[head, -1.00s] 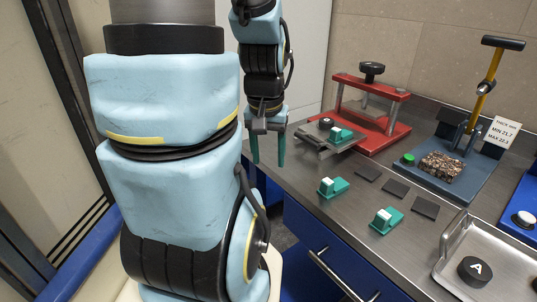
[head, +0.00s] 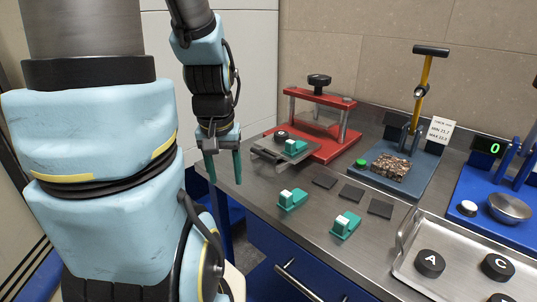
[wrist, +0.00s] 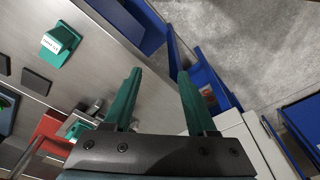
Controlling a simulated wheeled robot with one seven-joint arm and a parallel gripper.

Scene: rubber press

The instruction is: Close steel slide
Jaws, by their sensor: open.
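The steel slide (head: 266,149) sticks out to the front left of the red press (head: 335,147). Part of the red press (wrist: 48,130) shows at the lower left there.
Two green holders (head: 291,199) (head: 345,225) and several dark square pads (head: 352,193) lie on the steel bench. A blue-based tester (head: 400,190) with a yellow lever and a tray with black pucks (head: 430,263) stand to the right. Blue drawers (head: 280,262) are below the bench edge.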

